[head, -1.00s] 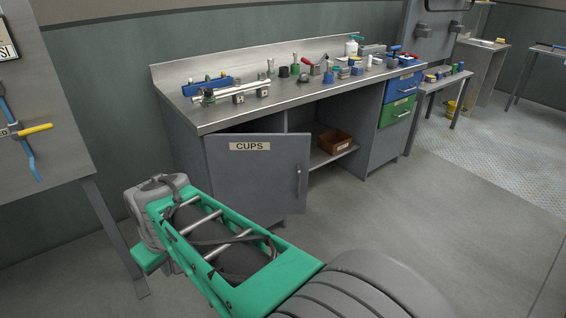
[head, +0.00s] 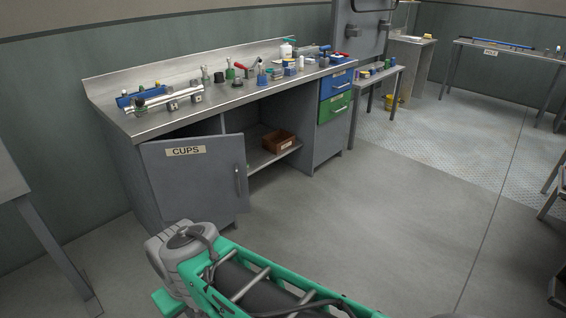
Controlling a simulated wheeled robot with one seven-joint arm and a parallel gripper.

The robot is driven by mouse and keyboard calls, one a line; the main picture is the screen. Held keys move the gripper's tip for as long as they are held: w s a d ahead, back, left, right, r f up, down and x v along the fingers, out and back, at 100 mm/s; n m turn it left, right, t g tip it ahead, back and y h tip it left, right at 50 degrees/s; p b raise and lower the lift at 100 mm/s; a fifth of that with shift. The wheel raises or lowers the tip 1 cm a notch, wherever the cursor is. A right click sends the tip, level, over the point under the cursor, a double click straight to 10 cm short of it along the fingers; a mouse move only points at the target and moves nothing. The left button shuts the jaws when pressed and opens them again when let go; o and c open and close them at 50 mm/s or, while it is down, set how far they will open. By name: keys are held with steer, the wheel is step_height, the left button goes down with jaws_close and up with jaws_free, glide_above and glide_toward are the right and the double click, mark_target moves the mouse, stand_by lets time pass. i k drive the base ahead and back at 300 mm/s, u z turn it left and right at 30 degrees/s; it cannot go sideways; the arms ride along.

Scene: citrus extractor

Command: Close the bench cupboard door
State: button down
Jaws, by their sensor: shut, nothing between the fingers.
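The bench cupboard door (head: 197,187) is a grey panel with a "CUPS" label (head: 185,151) and an upright bar handle (head: 238,187) near its right edge. It stands partly open, swung out from the bench front at its right side. A dark gap (head: 205,129) shows above it, under the worktop. My arm, with green and grey links, reaches in from the bottom of the head view, in front of the door's lower part. My gripper is not in view.
The steel bench top (head: 215,104) carries several tools and fittings. A brown box (head: 278,141) sits on the open shelf right of the door. Blue (head: 337,83) and green (head: 335,108) drawers are shut. A table leg (head: 57,250) stands at left. Floor (head: 380,210) to the right is clear.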

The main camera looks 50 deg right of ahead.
mark_target(200, 177)
steer(key=z, duration=0.65)
steer(key=i, duration=0.65)
steer(key=u, duration=1.5)
